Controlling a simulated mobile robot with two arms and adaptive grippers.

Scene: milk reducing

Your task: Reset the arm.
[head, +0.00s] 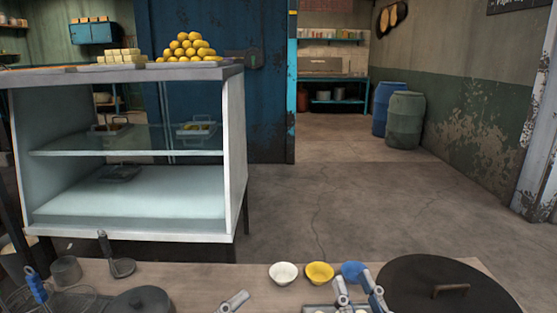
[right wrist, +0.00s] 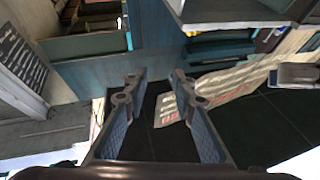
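My right gripper (head: 358,288) shows at the bottom of the head view, over the table near the blue bowl (head: 353,271). In the right wrist view its two fingers (right wrist: 156,90) stand apart with nothing between them. A grey piece of my left gripper (head: 233,302) shows at the bottom edge, left of the bowls. The rest of it is cut off, so its opening cannot be seen.
A white bowl (head: 283,273) and a yellow bowl (head: 319,272) stand on the wooden table (head: 208,274). A large dark round lid (head: 448,287) lies at right. A glass display case (head: 236,150) stands behind.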

